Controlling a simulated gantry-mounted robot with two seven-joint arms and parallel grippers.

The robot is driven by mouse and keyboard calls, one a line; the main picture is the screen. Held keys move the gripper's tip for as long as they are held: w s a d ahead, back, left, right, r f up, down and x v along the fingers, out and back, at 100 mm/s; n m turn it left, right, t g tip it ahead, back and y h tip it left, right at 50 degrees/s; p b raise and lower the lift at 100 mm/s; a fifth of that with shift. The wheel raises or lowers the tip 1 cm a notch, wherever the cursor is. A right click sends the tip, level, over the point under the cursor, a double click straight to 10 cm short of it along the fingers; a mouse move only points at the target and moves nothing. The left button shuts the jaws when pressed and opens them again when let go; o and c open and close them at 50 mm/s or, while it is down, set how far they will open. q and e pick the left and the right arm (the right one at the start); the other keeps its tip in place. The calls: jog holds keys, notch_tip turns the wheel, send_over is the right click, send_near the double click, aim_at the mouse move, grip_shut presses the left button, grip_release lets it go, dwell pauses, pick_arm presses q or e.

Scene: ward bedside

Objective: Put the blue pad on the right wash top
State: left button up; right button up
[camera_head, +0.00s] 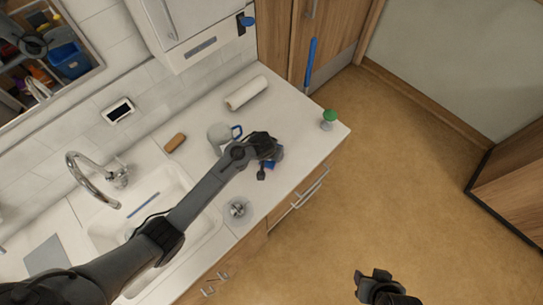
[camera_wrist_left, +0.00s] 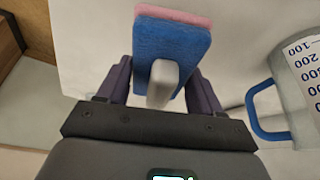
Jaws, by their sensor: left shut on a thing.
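The blue pad (camera_wrist_left: 173,48) has a pink layer along its far side and a pale grip piece in front, seen in the left wrist view. My left gripper (camera_wrist_left: 162,88) is shut on that grip piece. In the head view the blue pad (camera_head: 274,163) is a small blue patch, mostly hidden by my left gripper (camera_head: 267,155). It is over the right wash top (camera_head: 300,125), the white counter right of the sink, near its front edge. I cannot tell whether it touches the surface. My right gripper (camera_head: 378,284) is over the floor, its jaw opening unclear.
A measuring jug (camera_head: 218,138) with a blue handle stands close beside my left gripper. The sink (camera_head: 180,235) lies left.

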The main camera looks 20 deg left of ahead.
pick_arm(q)
notch_tip(320, 180, down, 3)
jog(key=shift+f, duration=0.2)
jog(key=shift+f, duration=0.1)
jog(key=shift+f, duration=0.15)
jog(key=o, duration=1)
